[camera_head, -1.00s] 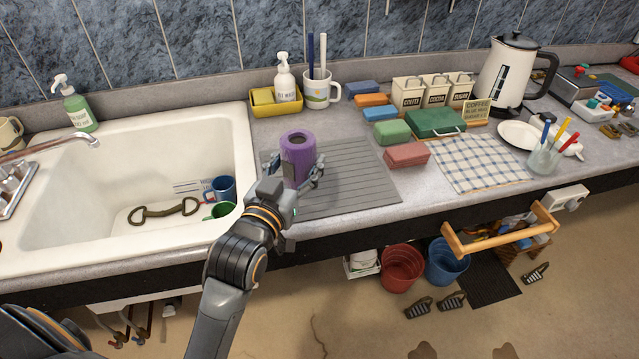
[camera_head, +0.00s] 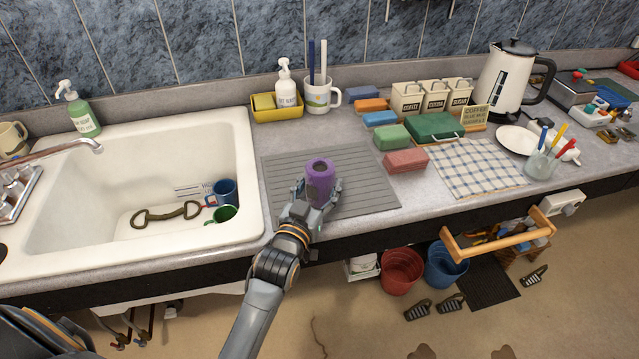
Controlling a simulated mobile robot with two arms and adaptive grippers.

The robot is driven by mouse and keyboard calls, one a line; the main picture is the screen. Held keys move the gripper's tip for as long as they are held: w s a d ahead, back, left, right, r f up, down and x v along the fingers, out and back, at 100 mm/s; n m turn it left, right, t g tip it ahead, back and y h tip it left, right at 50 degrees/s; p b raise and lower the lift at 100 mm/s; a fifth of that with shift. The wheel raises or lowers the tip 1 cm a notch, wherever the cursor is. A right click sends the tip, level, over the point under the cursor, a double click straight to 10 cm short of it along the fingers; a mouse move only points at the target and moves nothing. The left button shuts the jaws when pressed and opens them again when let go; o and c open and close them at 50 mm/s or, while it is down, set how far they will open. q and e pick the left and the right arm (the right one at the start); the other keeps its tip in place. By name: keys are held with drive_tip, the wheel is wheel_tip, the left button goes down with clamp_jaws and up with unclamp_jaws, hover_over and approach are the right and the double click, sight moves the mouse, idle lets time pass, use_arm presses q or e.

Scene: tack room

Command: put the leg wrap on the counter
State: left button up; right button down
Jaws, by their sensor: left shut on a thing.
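The leg wrap is a purple roll (camera_head: 320,178) with a dark hole in its top. It is upright over the grey ribbed drainboard (camera_head: 365,190) on the counter (camera_head: 233,110), to the right of the sink. My left gripper (camera_head: 318,193) is shut on the purple roll from the near side and hides its lower part. I cannot tell whether the roll's base touches the drainboard. My right gripper does not show.
Several coloured blocks, a checked cloth (camera_head: 470,165) and a kettle (camera_head: 507,80) stand to the right. The drainboard is bare around the roll.

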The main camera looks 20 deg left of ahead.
use_arm(q)
drive_tip(key=shift+f, duration=0.15)
drive_tip(key=o, duration=1.2)
